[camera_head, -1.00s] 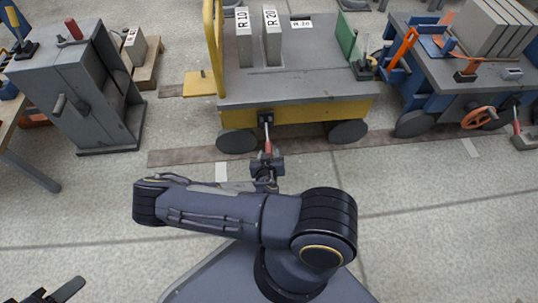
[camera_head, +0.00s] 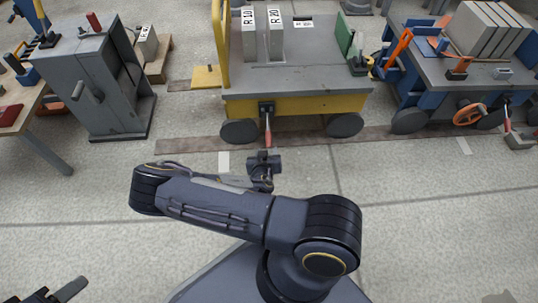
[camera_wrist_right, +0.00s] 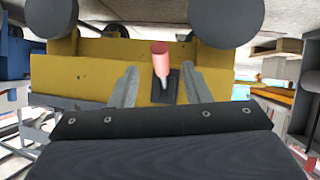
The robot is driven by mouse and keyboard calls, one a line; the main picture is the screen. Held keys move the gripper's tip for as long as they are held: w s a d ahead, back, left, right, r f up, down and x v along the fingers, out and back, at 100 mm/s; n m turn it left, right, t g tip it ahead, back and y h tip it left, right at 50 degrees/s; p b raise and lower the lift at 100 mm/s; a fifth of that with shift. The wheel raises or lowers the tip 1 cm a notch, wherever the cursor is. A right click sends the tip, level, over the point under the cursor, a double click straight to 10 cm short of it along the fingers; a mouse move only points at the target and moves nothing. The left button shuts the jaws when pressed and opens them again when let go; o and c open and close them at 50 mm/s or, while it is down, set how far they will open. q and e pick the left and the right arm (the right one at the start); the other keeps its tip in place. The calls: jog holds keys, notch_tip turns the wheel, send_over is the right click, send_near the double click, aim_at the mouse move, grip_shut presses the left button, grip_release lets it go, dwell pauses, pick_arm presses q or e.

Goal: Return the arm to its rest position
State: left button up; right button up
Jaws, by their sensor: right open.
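My right gripper (camera_head: 264,157) is open and empty in the head view, just in front of the yellow and grey cart (camera_head: 300,106). A lever with a red handle (camera_head: 267,133) hangs from the cart's front, with a small gap between it and my gripper. In the right wrist view the red handle (camera_wrist_right: 160,56) shows beyond and between my spread fingers (camera_wrist_right: 160,84), not held. My right arm is bent across the lower middle. Part of my left gripper (camera_head: 58,292) shows at the lower left edge; its jaw opening is unclear.
A grey cabinet (camera_head: 108,92) stands left of the cart, beside a table at the left edge. A blue cart (camera_head: 440,84) with grey slabs (camera_head: 486,35) stands at the right. The floor (camera_head: 430,210) in front is clear.

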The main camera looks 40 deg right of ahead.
dwell(0.8)
jog(key=s+a+r+m+g+y+p, duration=0.1)
jog(key=s+a+r+m+g+y, duration=0.15)
jog(key=a+r+y, duration=0.4)
jog(key=s+a+r+m+g+y, duration=0.1)
jog(key=a+r+g+y, duration=0.25)
jog(key=a+r, duration=0.55)
jog(key=s+r+n+t+y+p, duration=0.15)
jog(key=s+r+n, duration=0.25)
jog(key=s+r, duration=0.55)
jog(key=s+r+n+t+y, duration=0.15)
jog(key=s+r+n, duration=0.4)
jog(key=r, duration=0.65)
notch_tip(320, 180, up, 38)
jog(key=p, duration=3.8)
jog(key=shift+s+d+f+m, duration=0.2)
jog(key=shift+s+d+m, duration=0.15)
jog(key=shift+d+m, duration=0.05)
